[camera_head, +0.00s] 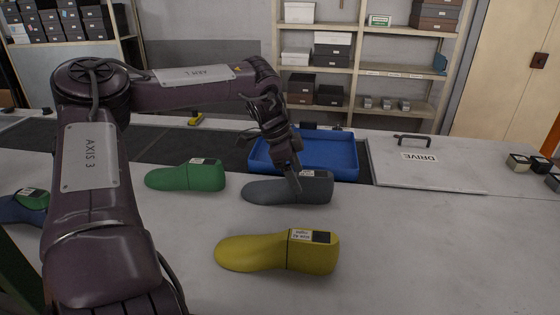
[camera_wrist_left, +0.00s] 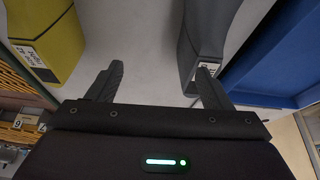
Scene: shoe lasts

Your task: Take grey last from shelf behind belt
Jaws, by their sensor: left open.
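The grey last (camera_head: 318,190) lies on its side of the pale worktop, toe to the left, its labelled heel end to the right. My left gripper (camera_head: 294,182) is above it in the head view and covers part of it. In the left wrist view my left gripper (camera_wrist_left: 156,78) is open, with nothing between its fingers. The grey last (camera_wrist_left: 200,32) there lies beyond the right finger, which overlaps its labelled end; I cannot tell whether they touch. My right gripper is not in view.
A yellow last (camera_head: 270,253) lies nearer, a green last (camera_head: 188,178) to the left, and a blue last (camera_head: 22,208) at the left edge. A blue tray (camera_head: 345,170) stands just behind the grey last. A panel marked DRIVE (camera_head: 430,175) is at right.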

